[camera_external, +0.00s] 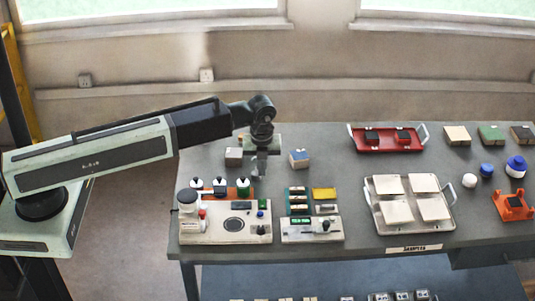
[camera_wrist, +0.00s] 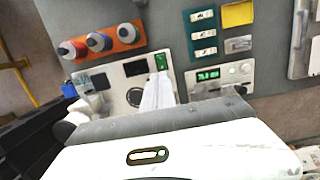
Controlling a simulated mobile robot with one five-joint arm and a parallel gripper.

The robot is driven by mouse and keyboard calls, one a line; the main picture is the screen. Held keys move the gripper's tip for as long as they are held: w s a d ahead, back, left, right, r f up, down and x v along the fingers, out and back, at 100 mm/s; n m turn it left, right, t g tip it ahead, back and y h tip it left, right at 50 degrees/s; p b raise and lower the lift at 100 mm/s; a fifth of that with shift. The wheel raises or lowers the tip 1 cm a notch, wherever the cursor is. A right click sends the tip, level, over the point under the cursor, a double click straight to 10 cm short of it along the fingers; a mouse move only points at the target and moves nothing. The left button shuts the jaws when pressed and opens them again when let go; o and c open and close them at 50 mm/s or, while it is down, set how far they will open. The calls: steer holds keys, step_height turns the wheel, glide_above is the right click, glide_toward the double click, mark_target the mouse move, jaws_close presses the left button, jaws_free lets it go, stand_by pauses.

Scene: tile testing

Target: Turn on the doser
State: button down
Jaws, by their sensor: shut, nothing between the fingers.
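Two white bench devices stand at the table's front left, and I cannot read which is the doser. The left device (camera_external: 213,236) has a round dark plate, a dark display, a red-topped part and a green switch (camera_wrist: 161,62); it also shows in the wrist view (camera_wrist: 116,79). The right device (camera_external: 291,236) has a lit green display (camera_wrist: 208,74) and a dark knob (camera_external: 326,225). My gripper (camera_external: 259,173) is shut and empty, above the table behind the left device. In the wrist view its fingers (camera_wrist: 160,93) overlap the left device, just below the green switch; contact cannot be told.
A yellow tray (camera_external: 324,193) and labelled green blocks sit behind the right one. A white tray of tiles (camera_external: 377,220) and a red tray (camera_external: 385,146) stand further right.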

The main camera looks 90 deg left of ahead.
mark_target(262, 200)
steer(key=f+b, duration=0.4)
steer(key=a+f+b, duration=0.1)
steer(key=f+b, duration=0.2)
steer(key=f, duration=0.1)
steer(key=f+b, duration=0.4)
steer(key=shift+a+f+b, duration=0.35)
steer(key=shift+a+f, duration=0.05)
steer(key=shift+r, duration=0.1)
